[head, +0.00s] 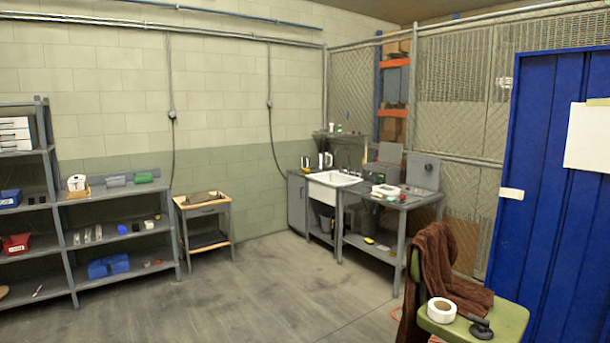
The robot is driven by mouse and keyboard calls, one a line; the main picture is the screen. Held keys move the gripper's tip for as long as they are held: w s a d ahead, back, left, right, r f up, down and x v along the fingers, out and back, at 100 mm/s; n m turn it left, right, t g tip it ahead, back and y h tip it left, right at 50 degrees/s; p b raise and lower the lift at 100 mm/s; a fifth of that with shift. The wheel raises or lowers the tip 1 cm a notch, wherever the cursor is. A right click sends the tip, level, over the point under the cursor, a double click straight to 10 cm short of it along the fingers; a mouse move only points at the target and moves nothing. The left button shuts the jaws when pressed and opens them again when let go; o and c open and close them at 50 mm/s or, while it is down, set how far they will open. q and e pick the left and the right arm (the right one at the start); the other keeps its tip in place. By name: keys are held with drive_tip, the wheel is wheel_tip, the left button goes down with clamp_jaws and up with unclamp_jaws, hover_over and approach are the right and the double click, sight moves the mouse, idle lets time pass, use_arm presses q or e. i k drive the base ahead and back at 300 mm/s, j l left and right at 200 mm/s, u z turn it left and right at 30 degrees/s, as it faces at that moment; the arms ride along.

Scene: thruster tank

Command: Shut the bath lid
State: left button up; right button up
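A grey square panel with a small dark round knob (423,171) stands upright on the grey workbench (420,201) at the centre right. It looks like the bath lid in a raised position. The bath body under it is small and distant, and I cannot make out its opening. Another grey box-like thing (383,172) stands just left of the panel. Neither of my grippers shows in the head view.
A white sink (335,179) adjoins the bench on its left. A green chair (478,325) with a brown cloth (450,265) and a white tape roll (442,310) stands at front right beside a blue door (555,200). Shelves (115,185) line the left. The middle floor is clear.

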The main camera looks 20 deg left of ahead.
sight(391, 152)
drive_tip(key=u, duration=0.2)
drive_tip(key=i+u, duration=0.15)
drive_tip(key=i, duration=0.4)
drive_tip(key=i+u, duration=0.2)
drive_tip(key=i, duration=0.4)
drive_tip(key=i+u, duration=0.15)
drive_tip(key=i, duration=0.4)
drive_tip(key=i+l+u, duration=0.15)
drive_tip(key=i, duration=0.4)
drive_tip(key=i+j+u, duration=0.1)
drive_tip(key=i+u, duration=0.15)
drive_tip(key=i, duration=0.5)
drive_tip(key=i+l+u, duration=0.1)
drive_tip(key=i+u, duration=0.2)
drive_tip(key=i, duration=0.5)
drive_tip(key=i+z, duration=0.35)
drive_tip(key=i, duration=0.4)
drive_tip(key=i+j+z, duration=0.15)
drive_tip(key=i+z, duration=0.25)
drive_tip(key=i, duration=0.35)
drive_tip(key=i+z, duration=0.35)
drive_tip(key=i, duration=0.4)
drive_tip(key=i+j+z, duration=0.1)
drive_tip(key=i+z, duration=0.25)
drive_tip(key=i, duration=0.4)
